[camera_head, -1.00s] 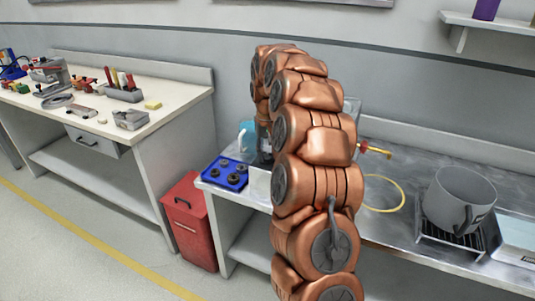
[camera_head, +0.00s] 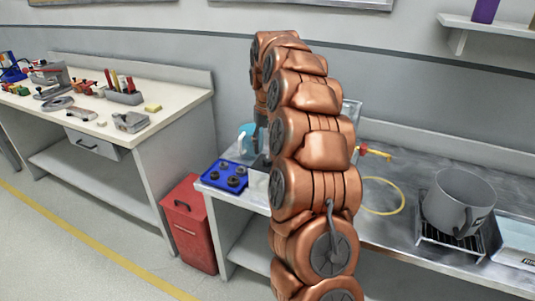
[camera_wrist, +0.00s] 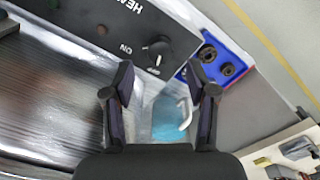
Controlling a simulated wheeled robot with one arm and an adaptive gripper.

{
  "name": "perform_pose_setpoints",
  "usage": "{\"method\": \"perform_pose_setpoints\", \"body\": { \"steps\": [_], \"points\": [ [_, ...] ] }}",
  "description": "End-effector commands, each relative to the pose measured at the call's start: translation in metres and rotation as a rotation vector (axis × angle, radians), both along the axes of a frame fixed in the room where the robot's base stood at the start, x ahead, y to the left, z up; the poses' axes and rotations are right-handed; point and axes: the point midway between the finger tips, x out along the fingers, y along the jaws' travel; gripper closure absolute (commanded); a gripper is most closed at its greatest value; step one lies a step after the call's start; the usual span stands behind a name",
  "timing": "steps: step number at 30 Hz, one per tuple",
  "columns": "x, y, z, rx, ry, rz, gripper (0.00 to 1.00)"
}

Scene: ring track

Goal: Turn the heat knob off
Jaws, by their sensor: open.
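The heat knob (camera_wrist: 157,46) is a round dark knob with a pale mark. It sits on a black panel (camera_wrist: 92,22) with partly visible white lettering "HEA" and an "ON" label beside the knob. The mark appears on the knob's side nearest my gripper, not towards "ON". My gripper (camera_wrist: 161,82) is open and empty in the wrist view. The knob lies just beyond the gap between its fingertips, apart from them. In the head view my arm hides the knob and most of the gripper.
A blue tray (camera_head: 225,175) with several dark round parts lies beside the panel. A light-blue jug (camera_head: 247,137) stands close by. A yellow ring (camera_head: 382,195), a red-and-yellow fitting (camera_head: 374,152) and a grey pot (camera_head: 459,201) are further right on the metal bench. A red bin (camera_head: 189,222) stands below.

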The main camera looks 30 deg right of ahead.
Motion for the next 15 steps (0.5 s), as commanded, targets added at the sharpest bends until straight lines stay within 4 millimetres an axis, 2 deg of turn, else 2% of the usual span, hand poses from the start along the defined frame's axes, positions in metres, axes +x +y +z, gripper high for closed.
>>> {"method": "perform_pose_setpoints", "body": {
  "steps": [6, 15],
  "points": [
    [0.001, 0.000, 0.032, -0.003, -0.004, 0.001, 0.43],
    [0.001, -0.001, 0.063, -0.001, -0.001, 0.000, 0.43]
  ]
}}
